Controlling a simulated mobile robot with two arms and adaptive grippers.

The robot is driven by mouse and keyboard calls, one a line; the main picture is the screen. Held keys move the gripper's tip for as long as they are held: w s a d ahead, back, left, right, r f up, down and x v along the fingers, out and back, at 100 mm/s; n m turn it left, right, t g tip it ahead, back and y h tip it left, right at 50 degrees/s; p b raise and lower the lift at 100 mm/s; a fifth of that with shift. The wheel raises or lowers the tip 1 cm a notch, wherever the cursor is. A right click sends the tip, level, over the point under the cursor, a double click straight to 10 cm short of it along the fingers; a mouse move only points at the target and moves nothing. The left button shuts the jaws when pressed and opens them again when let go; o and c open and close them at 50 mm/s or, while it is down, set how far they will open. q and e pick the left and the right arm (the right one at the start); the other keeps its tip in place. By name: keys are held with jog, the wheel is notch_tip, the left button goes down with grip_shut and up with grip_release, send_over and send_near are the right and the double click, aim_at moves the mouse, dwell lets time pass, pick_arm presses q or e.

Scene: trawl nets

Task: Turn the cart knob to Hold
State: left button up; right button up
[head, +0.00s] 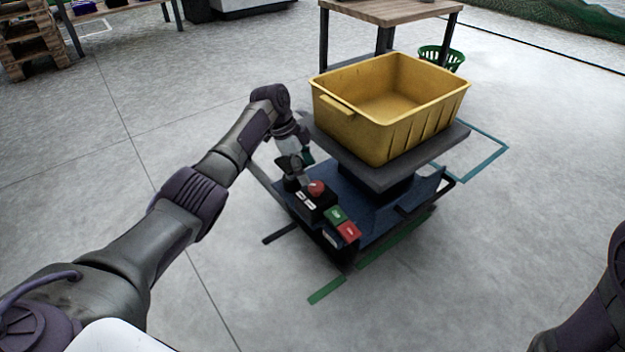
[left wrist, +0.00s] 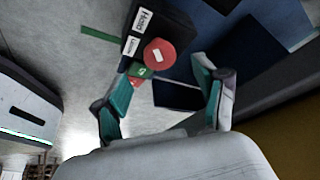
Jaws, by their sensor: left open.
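The cart (head: 372,222) is a dark blue platform with a black control box (head: 322,212) at its near left corner. A round red knob (head: 317,187) sits on the box beside two white labels. In the left wrist view the knob (left wrist: 160,54) shows a small white mark, next to the Hold label (left wrist: 143,20) and a second white label (left wrist: 130,45). Where the knob points I cannot tell. My left gripper (head: 300,170) is open just behind the knob; its teal fingers (left wrist: 168,92) are apart and empty. My right gripper is out of view.
A yellow bin (head: 345,111) sits on the cart's raised top, right of my left gripper. Green (head: 335,214) and red (head: 349,231) patches lie beside the knob. A wooden table (head: 390,12) and green basket (head: 442,57) stand behind.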

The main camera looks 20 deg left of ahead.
pick_arm(q)
jog(key=v, duration=0.6)
jog(key=shift+r, duration=0.3)
jog(key=shift+s+a, duration=0.1)
jog(key=shift+a, duration=0.05)
